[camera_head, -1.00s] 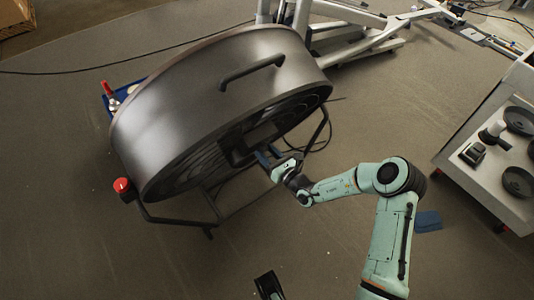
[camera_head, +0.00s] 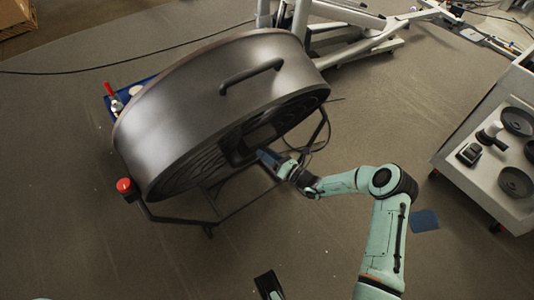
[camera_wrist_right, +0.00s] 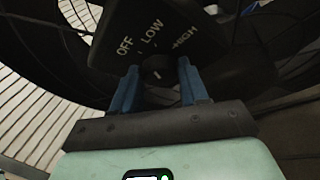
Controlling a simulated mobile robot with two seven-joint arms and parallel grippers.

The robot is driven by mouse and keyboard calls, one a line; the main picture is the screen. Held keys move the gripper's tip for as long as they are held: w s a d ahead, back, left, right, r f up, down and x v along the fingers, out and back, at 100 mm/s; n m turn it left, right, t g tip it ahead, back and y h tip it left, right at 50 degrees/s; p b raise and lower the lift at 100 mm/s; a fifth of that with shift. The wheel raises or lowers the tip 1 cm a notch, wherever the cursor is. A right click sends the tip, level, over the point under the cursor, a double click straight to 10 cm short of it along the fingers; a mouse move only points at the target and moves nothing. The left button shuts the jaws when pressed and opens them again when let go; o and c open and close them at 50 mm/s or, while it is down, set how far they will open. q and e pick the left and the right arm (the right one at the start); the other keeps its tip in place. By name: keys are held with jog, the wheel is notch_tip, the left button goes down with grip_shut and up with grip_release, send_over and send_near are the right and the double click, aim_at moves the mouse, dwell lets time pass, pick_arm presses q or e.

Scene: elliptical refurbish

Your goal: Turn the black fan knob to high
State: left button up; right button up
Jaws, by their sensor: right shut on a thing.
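The black fan knob (camera_wrist_right: 158,69) sits on the fan's dark control plate (camera_wrist_right: 112,28) in the right wrist view. White labels OFF, LOW and HIGH run around the knob from left to right. A small white mark shows on the knob's face; I cannot tell which label it points to. My right gripper (camera_wrist_right: 159,84) has its blue fingers on either side of the knob and is shut on it. In the head view the right gripper (camera_head: 264,156) reaches the front of the large drum fan (camera_head: 205,105), and the knob is too small to see.
A blue tray (camera_head: 111,103) with red-handled items lies behind the fan. A white cart (camera_head: 455,165) with dark round discs stands at the right. A blue piece (camera_head: 425,221) lies on the floor beside my right arm. The floor in front of the fan is mostly clear.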

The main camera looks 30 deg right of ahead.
pick_arm(q)
jog(key=w+a+f+t+y+b, duration=0.1)
jog(key=w+a+f+t+b, duration=0.15)
jog(key=w+f+b, duration=0.2)
jog(key=shift+s+a+f+n+g+b, duration=0.15)
jog(key=shift+s+a+f+g+b, duration=0.1)
jog(key=shift+s+f+g, duration=0.65)
jog(key=shift+s+a+f+n+g+b, duration=0.2)
jog(key=shift+s+f+g, duration=0.4)
jog(key=shift+s, duration=0.6)
pick_arm(e)
jog(key=shift+w+d+f+m+t+y, duration=0.15)
jog(key=shift+m+t+y, duration=0.15)
jog(key=shift+m+y, duration=0.85)
jog(key=shift+a+f+m+t+y, duration=0.1)
jog(key=shift+f+m+t+y, duration=0.15)
jog(key=shift+m+y, duration=0.85)
jog(key=shift+w+d+f+m+t+y, duration=0.1)
jog(key=shift+m+t+y, duration=0.35)
jog(key=shift+m, duration=1.3)
pick_arm(q)
jog(key=shift+f, duration=0.1)
pick_arm(e)
jog(key=o, duration=1.1)
jog(key=shift+c, duration=0.2)
jog(key=shift+s, duration=0.1)
